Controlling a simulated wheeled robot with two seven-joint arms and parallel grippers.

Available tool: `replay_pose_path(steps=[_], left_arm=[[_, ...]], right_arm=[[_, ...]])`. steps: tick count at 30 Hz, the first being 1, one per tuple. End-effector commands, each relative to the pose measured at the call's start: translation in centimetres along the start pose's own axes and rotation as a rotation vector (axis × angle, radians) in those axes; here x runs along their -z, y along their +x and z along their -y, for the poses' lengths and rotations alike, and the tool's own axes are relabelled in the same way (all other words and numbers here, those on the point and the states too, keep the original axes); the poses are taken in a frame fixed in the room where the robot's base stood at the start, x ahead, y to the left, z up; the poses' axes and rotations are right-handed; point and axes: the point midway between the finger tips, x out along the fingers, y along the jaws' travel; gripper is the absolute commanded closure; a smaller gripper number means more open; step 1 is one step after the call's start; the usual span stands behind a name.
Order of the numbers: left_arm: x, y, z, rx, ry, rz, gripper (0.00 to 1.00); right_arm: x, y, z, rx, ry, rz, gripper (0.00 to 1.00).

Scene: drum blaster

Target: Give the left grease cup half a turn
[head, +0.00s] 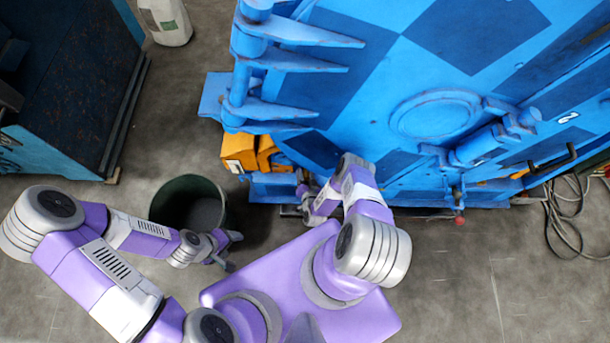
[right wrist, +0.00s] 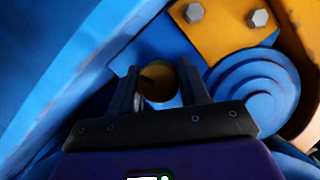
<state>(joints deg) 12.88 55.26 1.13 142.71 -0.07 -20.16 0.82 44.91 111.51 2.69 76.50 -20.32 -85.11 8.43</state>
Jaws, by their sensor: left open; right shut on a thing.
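A round brass grease cup (right wrist: 157,82) shows in the right wrist view, with a dark mark on its face. My right gripper (right wrist: 158,92) has one finger on each side of it and is shut on it. I cannot tell from these views whether it is the left cup, and no other cup is visible. In the head view my right gripper (head: 304,200) is at the lower front of the blue machine (head: 340,90), partly hidden by its own arm. My left gripper (head: 235,251) is open and empty beside a dark green bin.
The dark green bin (head: 170,204) stands on the floor by my left gripper. Orange blocks (head: 240,150) sit under the machine. In the right wrist view, a bolted yellow plate (right wrist: 225,25) and a blue ringed disc (right wrist: 255,85) are close. Cables (head: 568,215) lie at the right.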

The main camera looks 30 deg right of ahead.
Motion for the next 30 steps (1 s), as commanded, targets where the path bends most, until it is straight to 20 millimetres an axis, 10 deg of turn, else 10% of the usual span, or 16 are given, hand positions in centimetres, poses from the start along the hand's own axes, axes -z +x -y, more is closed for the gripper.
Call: replay_pose_path(steps=[30], left_arm=[[0.00, 0.00, 0.00, 0.000, 0.000, 0.000, 0.35]], right_arm=[[-0.19, -0.06, -0.18, 0.219, 0.532, 0.003, 0.85]])
